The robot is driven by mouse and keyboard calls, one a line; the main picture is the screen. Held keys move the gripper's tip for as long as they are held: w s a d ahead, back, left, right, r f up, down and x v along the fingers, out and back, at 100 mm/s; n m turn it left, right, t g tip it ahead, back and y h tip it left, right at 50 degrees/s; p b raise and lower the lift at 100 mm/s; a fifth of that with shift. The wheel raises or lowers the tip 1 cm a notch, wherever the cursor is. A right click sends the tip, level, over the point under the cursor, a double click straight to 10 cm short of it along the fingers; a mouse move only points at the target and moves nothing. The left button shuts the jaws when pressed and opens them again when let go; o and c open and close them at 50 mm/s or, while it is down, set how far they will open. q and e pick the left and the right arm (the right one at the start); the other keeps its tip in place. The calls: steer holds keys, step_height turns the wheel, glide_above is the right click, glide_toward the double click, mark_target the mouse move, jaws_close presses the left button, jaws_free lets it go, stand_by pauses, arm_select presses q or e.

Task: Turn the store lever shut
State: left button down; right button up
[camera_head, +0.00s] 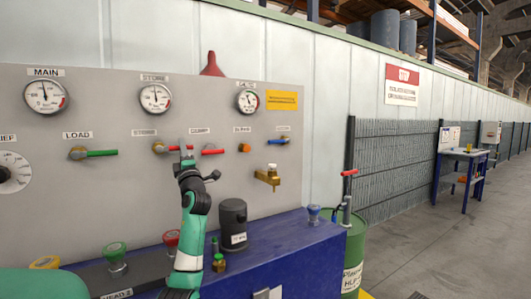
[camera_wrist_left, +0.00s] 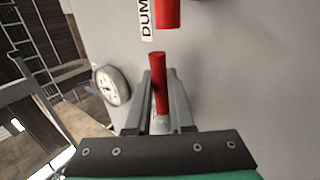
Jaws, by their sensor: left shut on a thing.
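The store lever is a red handle (camera_wrist_left: 159,82) on a valve body (camera_head: 159,148) below the STORE label (camera_head: 144,132) on the grey panel. It points to the right, about level, in the head view. My left gripper (camera_head: 186,150) is at the handle. In the wrist view its two fingers (camera_wrist_left: 160,95) are shut on the handle, and the handle's end stands out beyond them. The fingers hide part of the handle in the head view. My right gripper is not in view.
The red dump lever (camera_head: 212,152) is close to the right of my left gripper. A green load lever (camera_head: 100,153) is to the left. A brass tap (camera_head: 267,178) sticks out at the right. Below are a dark canister (camera_head: 233,222) and knobs on the blue bench (camera_head: 290,245).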

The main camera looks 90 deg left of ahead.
arm_select(q)
steer(key=shift+r, duration=0.1)
steer(key=c, duration=0.8)
jaws_free()
steer(key=p+v, duration=0.1)
steer(key=v, duration=1)
steer(key=shift+d+f+p, duration=0.2)
steer(key=shift+d+p, duration=0.05)
steer(key=shift+p, duration=0.05)
steer(key=shift+w, duration=0.15)
